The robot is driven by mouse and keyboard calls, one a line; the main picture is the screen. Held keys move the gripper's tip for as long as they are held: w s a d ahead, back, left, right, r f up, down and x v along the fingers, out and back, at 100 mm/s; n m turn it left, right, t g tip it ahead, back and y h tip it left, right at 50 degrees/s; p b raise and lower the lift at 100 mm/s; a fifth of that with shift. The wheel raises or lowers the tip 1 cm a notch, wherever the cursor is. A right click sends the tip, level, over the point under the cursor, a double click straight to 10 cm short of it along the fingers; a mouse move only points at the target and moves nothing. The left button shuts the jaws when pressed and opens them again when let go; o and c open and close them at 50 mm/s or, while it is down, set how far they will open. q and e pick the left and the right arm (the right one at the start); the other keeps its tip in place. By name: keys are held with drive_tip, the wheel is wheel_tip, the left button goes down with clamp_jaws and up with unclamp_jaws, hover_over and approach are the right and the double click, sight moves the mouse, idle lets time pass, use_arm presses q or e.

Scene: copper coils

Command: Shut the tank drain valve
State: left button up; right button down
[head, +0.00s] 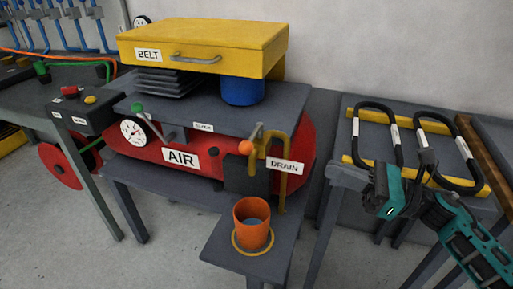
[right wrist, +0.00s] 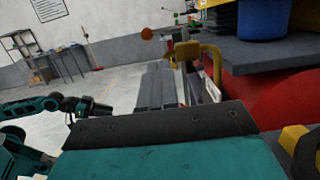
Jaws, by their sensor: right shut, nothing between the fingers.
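The red air tank (head: 150,152), labelled AIR, lies under the grey bench top. At its right end is the drain valve with an orange ball knob (head: 246,147) on its lever, beside a bent yellow pipe (head: 283,185) and a DRAIN label (head: 285,167). The knob (right wrist: 147,33) and pipe (right wrist: 212,62) also show in the right wrist view, the knob sticking out to the left. My right gripper (head: 373,190) is shut and empty, right of the valve and apart from it. A teal arm, seemingly my left, shows in the right wrist view with its gripper (right wrist: 90,108) small and unclear.
An orange cup (head: 252,222) stands on a low grey shelf (head: 222,246) below the pipe. A yellow BELT drawer box (head: 205,45) and blue cylinder (head: 242,91) are above the tank. A rack with black loops (head: 396,135) stands behind my right gripper.

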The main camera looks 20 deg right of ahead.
drive_tip(key=shift+s, duration=0.1)
drive_tip(key=p, duration=0.2)
approach(253, 139)
drive_tip(key=x, duration=0.6)
drive_tip(key=shift+w+a, duration=0.3)
drive_tip(key=shift+f, duration=0.1)
drive_tip(key=shift+a, duration=0.15)
